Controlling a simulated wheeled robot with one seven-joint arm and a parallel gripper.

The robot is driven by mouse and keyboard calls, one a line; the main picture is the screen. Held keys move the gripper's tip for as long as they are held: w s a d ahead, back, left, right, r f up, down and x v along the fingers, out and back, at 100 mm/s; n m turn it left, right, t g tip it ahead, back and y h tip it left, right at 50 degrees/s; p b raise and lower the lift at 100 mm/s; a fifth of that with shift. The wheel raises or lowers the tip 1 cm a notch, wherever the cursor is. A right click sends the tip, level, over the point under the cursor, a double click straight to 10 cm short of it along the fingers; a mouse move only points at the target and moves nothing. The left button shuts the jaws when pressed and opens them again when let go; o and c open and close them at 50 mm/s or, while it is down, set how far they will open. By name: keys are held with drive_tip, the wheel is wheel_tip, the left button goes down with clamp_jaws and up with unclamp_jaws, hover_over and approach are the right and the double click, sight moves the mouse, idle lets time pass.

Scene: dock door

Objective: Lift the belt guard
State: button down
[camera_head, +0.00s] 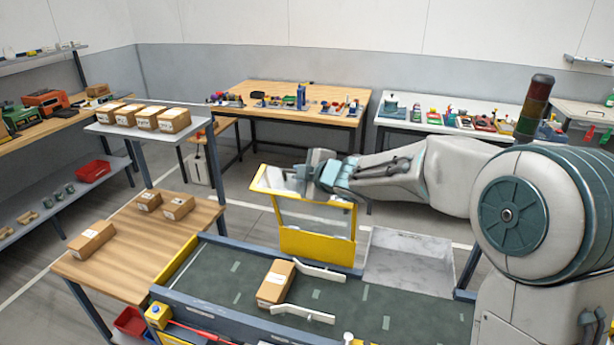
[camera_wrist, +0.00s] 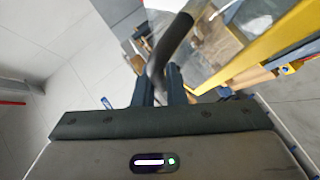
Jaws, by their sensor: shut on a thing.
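The belt guard (camera_head: 318,243) is a clear panel in a yellow frame, standing up at the far edge of the conveyor belt, with its top edge leaning to the left in the head view. Its yellow frame also shows in the wrist view (camera_wrist: 262,48). My gripper (camera_head: 302,179) is at the upper part of the guard. In the wrist view my gripper (camera_wrist: 165,88) is shut on the dark curved handle (camera_wrist: 168,45), in front of the clear panel. The fingertips are partly hidden in the head view.
On the green conveyor belt (camera_head: 215,278) a cardboard box (camera_head: 276,283) lies between two white guide arms (camera_head: 303,314). A grey tray (camera_head: 408,262) is right of the guard. A wooden table (camera_head: 135,240) with boxes stands at the left. Workbenches line the back wall.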

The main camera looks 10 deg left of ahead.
drive_tip(key=shift+w+d, duration=0.15)
drive_tip(key=shift+w, duration=0.4)
drive_tip(key=c, duration=1.5)
unclamp_jaws()
drive_tip(key=shift+s+r, duration=0.1)
drive_tip(key=v, duration=1.4)
drive_tip(key=shift+r, duration=0.2)
